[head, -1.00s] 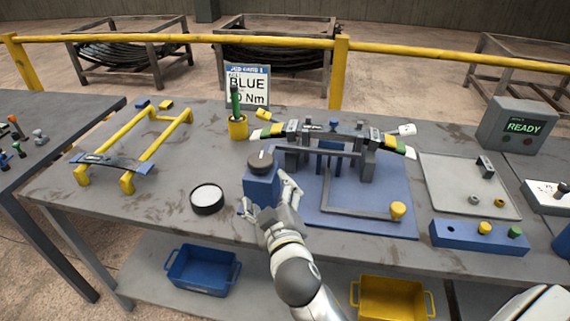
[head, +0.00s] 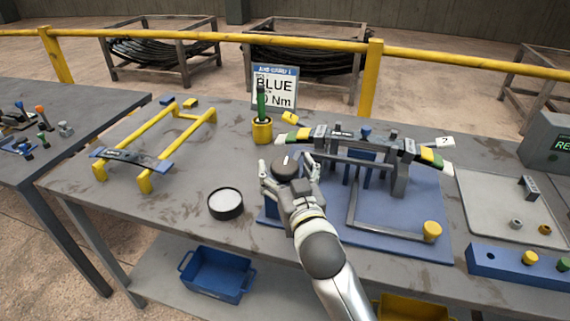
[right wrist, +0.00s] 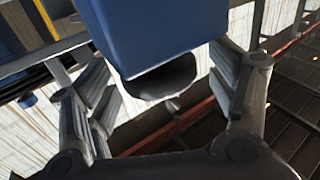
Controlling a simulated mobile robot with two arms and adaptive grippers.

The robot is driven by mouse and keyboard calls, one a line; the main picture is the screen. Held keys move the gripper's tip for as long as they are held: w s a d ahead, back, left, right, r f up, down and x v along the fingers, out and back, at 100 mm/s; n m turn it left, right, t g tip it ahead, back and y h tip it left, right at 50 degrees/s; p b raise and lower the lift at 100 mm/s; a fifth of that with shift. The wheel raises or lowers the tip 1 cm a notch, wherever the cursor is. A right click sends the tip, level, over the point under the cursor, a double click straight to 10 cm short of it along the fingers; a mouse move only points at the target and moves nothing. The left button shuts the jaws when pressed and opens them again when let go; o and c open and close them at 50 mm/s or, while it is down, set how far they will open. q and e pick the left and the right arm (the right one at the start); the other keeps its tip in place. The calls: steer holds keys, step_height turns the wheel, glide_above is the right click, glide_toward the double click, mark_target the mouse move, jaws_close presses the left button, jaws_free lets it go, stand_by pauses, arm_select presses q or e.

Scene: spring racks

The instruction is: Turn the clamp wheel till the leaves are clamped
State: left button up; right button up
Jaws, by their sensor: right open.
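The clamp wheel (head: 287,161) is a dark round knob at the left end of the blue fixture (head: 410,215). My right gripper (head: 286,172) is open, with one finger on either side of the wheel. In the right wrist view the dark wheel (right wrist: 165,82) shows between the spread fingers, below a blue block (right wrist: 150,35); I cannot tell whether the fingers touch it. The leaves (head: 325,133) lie across the fixture's uprights as a curved dark stack with green, yellow and white ends. The hand hides most of the wheel's block. My left gripper is not in view.
A yellow cup (head: 262,131) with a green-handled tool and a sign reading BLUE (head: 275,88) stand behind the wheel. A round white-topped dish (head: 225,203) lies to the left, near a yellow stand (head: 145,180). A tray (head: 500,215) is on the right.

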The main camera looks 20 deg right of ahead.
steer(key=shift+w, duration=0.65)
steer(key=c, duration=1)
steer(key=shift+m+h+b, duration=0.5)
steer(key=shift+m+h, duration=0.1)
steer(key=shift+h, duration=0.4)
steer(key=o, duration=1)
